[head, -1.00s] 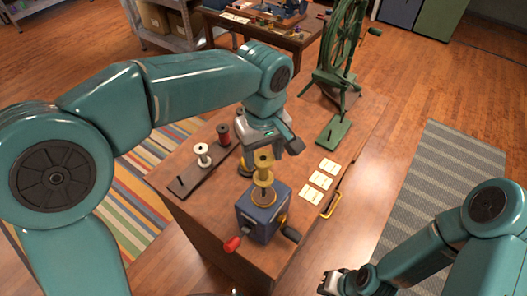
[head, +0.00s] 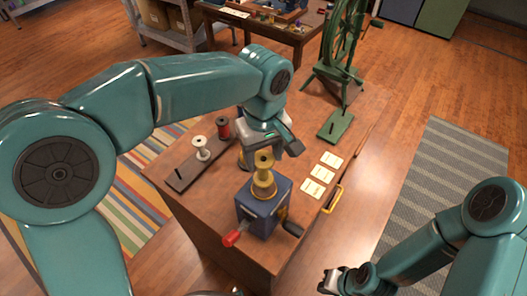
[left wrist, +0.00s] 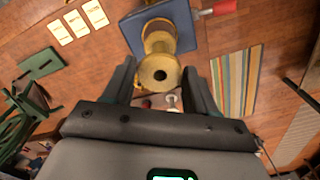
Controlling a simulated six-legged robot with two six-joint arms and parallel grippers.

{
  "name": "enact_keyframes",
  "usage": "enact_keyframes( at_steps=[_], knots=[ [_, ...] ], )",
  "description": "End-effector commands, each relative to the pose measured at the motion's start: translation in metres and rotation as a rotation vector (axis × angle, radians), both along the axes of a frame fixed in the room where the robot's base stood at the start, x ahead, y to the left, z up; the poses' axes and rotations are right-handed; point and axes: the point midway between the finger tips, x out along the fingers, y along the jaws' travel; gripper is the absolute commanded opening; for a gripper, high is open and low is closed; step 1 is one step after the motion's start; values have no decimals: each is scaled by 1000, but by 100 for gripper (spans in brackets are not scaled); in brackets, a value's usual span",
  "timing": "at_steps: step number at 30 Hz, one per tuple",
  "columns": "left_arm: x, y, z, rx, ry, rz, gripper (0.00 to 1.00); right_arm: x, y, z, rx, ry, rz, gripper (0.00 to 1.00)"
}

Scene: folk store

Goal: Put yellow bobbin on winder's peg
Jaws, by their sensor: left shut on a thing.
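The yellow bobbin (head: 264,183) stands upright at the top of the blue winder box (head: 263,212) on the wooden table. My left gripper (head: 287,148) is shut on the bobbin's upper part from behind. In the left wrist view, the bobbin's round end with its dark hole (left wrist: 160,74) lies between my fingers, with the blue winder (left wrist: 170,22) beyond it. The peg is hidden by the bobbin, and I cannot tell how far down the bobbin sits. My right gripper (head: 331,282) is at the bottom edge, away from the table; its jaws are unclear.
A dark rack (head: 186,175) holds a white spool (head: 201,147) and a red spool (head: 223,127). The winder has red and black handles. Pale cards (head: 322,174) and a green spinning wheel (head: 340,60) are to the right.

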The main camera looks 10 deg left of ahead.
Motion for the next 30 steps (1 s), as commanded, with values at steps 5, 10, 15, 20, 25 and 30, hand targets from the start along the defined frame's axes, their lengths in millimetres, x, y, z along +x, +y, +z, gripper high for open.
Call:
enact_keyframes(
  at_steps=[5,10,15,20,25,30],
  knots=[
    [0,0,-9,0,0,0,42,0,0,-7,0,0,0,0],
    [0,0,-16,1,1,0,42,0,0,-13,0,0,0,0],
    [0,0,-23,1,1,0,42,0,0,-18,0,0,0,0],
    [0,0,-29,1,1,0,42,0,0,-23,0,0,0,0],
    [0,0,-33,0,0,0,42,0,0,-25,0,0,0,0],
    [0,0,-32,0,0,0,42,0,0,-25,0,0,0,0]
  ],
)
